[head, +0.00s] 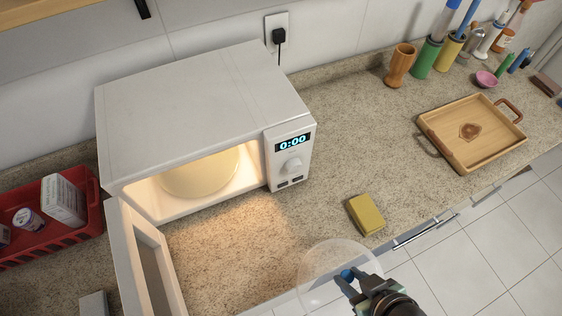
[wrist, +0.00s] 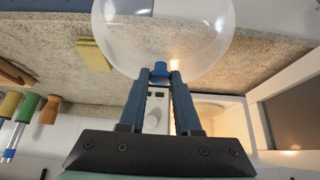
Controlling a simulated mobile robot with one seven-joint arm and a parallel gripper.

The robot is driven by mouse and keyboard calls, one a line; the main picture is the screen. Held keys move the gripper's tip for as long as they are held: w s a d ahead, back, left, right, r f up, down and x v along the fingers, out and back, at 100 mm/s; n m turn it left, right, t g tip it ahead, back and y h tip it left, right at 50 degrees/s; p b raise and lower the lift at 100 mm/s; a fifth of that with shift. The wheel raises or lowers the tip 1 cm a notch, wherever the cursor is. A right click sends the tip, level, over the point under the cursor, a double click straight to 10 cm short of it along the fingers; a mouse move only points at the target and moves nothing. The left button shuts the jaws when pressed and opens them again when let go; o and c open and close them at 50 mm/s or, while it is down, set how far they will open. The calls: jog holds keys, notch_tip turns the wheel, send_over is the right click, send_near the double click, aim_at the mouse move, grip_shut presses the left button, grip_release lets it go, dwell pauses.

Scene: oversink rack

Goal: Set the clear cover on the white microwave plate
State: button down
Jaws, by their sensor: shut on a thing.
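The clear cover (head: 322,266) is a see-through dome with a blue knob. My gripper (head: 347,278) is shut on that knob and holds the cover in the air at the counter's front edge, right of the open microwave door. In the wrist view the cover (wrist: 165,32) extends beyond my fingertips (wrist: 160,75), with the blue knob between them. A pale round shape (head: 200,176), seemingly the white microwave plate, is inside the lit microwave (head: 200,105). Its upper part is hidden by the microwave's top, and I cannot make out its details.
The microwave door (head: 140,255) stands open toward the front at left. A yellow sponge (head: 366,214) lies on the counter right of the microwave. A red basket (head: 45,215) is at far left, a wooden tray (head: 440,142) at right. The counter before the microwave opening is clear.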

jog(key=w+a+f+p, duration=0.1)
jog(key=w+a+p, duration=0.2)
jog(key=w, duration=0.5)
jog(key=w+a+f+p, duration=0.2)
jog(key=w, duration=0.6)
jog(key=shift+w+a+f+p, duration=0.15)
jog(key=shift+w+a+p, duration=0.05)
jog(key=shift+a+p, duration=0.2)
jog(key=shift+f, duration=0.1)
jog(key=c, duration=0.6)
grip_release()
